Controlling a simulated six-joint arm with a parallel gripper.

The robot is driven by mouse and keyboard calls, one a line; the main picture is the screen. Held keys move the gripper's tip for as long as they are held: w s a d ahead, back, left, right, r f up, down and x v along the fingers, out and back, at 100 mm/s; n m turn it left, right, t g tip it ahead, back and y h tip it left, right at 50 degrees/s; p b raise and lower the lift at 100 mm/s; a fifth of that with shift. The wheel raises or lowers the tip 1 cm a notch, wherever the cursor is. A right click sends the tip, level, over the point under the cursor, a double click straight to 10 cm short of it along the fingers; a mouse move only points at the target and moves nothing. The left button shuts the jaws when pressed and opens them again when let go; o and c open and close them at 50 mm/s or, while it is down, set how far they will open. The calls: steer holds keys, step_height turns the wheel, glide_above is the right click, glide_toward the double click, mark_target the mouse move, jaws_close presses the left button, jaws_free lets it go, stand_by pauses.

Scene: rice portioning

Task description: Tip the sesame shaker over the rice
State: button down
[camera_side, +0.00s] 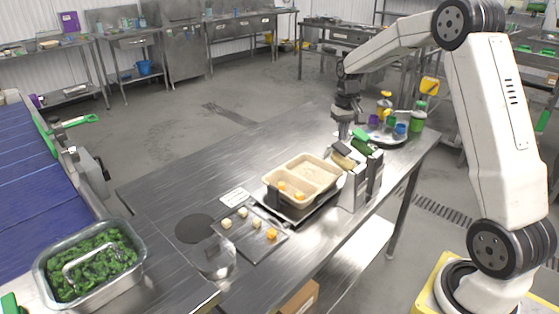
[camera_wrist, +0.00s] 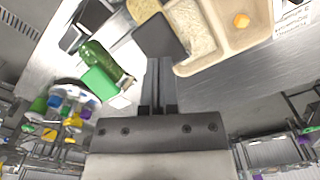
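The likely sesame shaker, with a tan body (camera_wrist: 142,10) and dark cap (camera_wrist: 160,38), leans in the nearer metal stand; its cap also shows in the side view (camera_side: 342,149). My gripper (camera_side: 343,134) hangs just above that cap. In the wrist view my gripper's fingers (camera_wrist: 160,72) sit close together and end at the cap's edge; whether they touch it, or hold anything, is unclear. The rice lies in one compartment of the beige tray (camera_side: 300,170), left of the shaker in the side view. The shaker's lower part is hidden by the stand.
A green shaker (camera_wrist: 97,57) stands beside the tan one. A round tray (camera_side: 378,136) with coloured bottles is behind them. A grey plate (camera_side: 244,242) with small cubes and a metal pan (camera_side: 90,290) of greens are nearer the front. The table's left part is clear.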

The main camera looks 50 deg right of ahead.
mark_target(337, 143)
steer(key=shift+f, duration=1.1)
stand_by(0.4)
steer(key=shift+w+f, duration=0.3)
steer(key=shift+f, duration=0.45)
steer(key=shift+w+f, duration=0.25)
steer(key=shift+f, duration=0.5)
steer(key=shift+w+f, duration=0.3)
steer(key=shift+f, duration=0.45)
steer(key=shift+r, duration=0.2)
steer(key=shift+s+r, duration=0.3)
steer(key=shift+r, duration=0.75)
steer(key=shift+s+r, duration=0.25)
steer(key=shift+r, duration=0.8)
steer(key=shift+s+r, duration=0.3)
steer(key=shift+r, duration=0.75)
steer(key=shift+r, duration=0.15)
step_height(337, 143, up, 6)
steer(key=shift+r, duration=0.15)
steer(key=shift+f, duration=3.35)
